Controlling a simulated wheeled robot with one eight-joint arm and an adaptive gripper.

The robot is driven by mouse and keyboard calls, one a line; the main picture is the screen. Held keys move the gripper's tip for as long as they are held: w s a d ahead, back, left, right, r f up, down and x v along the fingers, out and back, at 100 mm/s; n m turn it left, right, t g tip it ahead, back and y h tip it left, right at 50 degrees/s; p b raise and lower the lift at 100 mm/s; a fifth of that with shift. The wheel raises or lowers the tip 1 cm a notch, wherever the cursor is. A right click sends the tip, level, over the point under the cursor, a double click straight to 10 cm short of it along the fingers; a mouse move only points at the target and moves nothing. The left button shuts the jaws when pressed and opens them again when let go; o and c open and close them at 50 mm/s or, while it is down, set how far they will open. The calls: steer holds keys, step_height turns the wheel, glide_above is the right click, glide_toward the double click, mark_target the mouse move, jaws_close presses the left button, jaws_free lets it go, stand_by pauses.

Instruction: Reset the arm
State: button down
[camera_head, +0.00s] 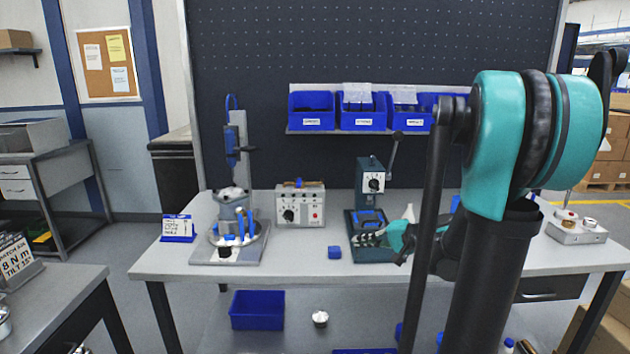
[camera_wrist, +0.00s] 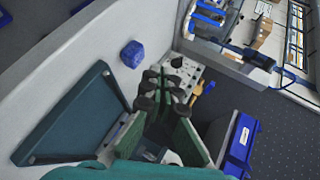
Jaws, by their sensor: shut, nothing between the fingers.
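My gripper (camera_head: 362,239) is in front of the green bench press (camera_head: 372,190), low over the workbench (camera_head: 300,262). In the wrist view the fingertips (camera_wrist: 165,85) are together with nothing between them. The green base plate of the press (camera_wrist: 65,115) lies beside the fingers at the left of that view. My arm stands over the right half of the head view and hides part of the bench.
A small blue block (camera_head: 334,252) lies left of my gripper; it also shows in the wrist view (camera_wrist: 132,53). A control box (camera_head: 300,204) and a fixture with a machined housing (camera_head: 233,215) stand further left. Blue bins (camera_head: 362,112) hang behind on the pegboard.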

steer(key=s+f+n+g+h, duration=0.3)
steer(key=s+f+h, duration=0.3)
steer(key=s+f, duration=0.55)
steer(key=s+d+f+n+h, duration=0.2)
steer(key=s+d+f+h, duration=0.1)
steer(key=s, duration=0.5)
steer(key=shift+s+d+n+h, duration=0.4)
steer(key=shift+d+h, duration=0.5)
steer(key=shift+d, duration=0.25)
